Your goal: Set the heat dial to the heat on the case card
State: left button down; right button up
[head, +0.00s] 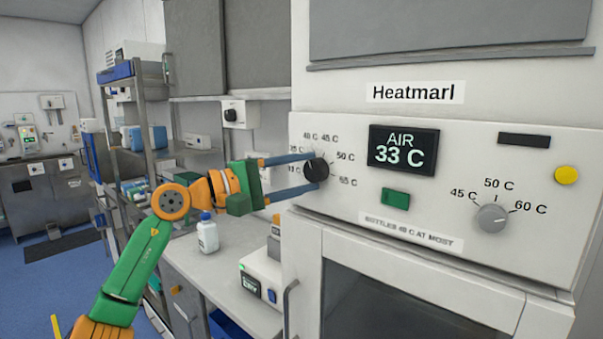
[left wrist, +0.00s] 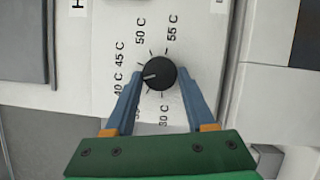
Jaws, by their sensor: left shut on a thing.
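The heat dial (head: 315,170) is a black knob with a scale of printed temperatures on the white front of the Heatmarl cabinet (head: 480,150). In the left wrist view the dial (left wrist: 160,73) has a white pointer mark facing left, roughly toward 40 C. My left gripper (head: 317,172) has its two blue fingers on opposite sides of the dial, closed on it. The fingers also show in the left wrist view (left wrist: 160,84). The cabinet's display (head: 403,150) reads AIR 33 C. I cannot make out a case card. My right gripper is out of view.
A second, grey dial (head: 492,218) marked 45 to 60 C, a green button (head: 396,199) and a yellow button (head: 566,175) are on the same panel. A label (head: 410,233) reads BOTTLES 48 C AT MOST. A white bottle (head: 207,235) stands on the counter below my arm.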

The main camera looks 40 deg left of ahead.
aim_at(308, 177)
pick_arm(q)
jog(key=shift+c, duration=1.2)
grip_release()
jog(key=shift+a, duration=0.1)
jog(key=s+b, duration=0.1)
jog(key=s+a+f+b, duration=0.1)
jog(key=b, duration=0.1)
jog(key=shift+s+a, duration=0.15)
jog(key=shift+s, duration=0.05)
jog(key=v, duration=0.2)
jog(key=b+v, duration=0.1)
jog(key=v, duration=0.1)
jog(key=shift+s+r, duration=0.1)
jog(key=shift+r, duration=0.3)
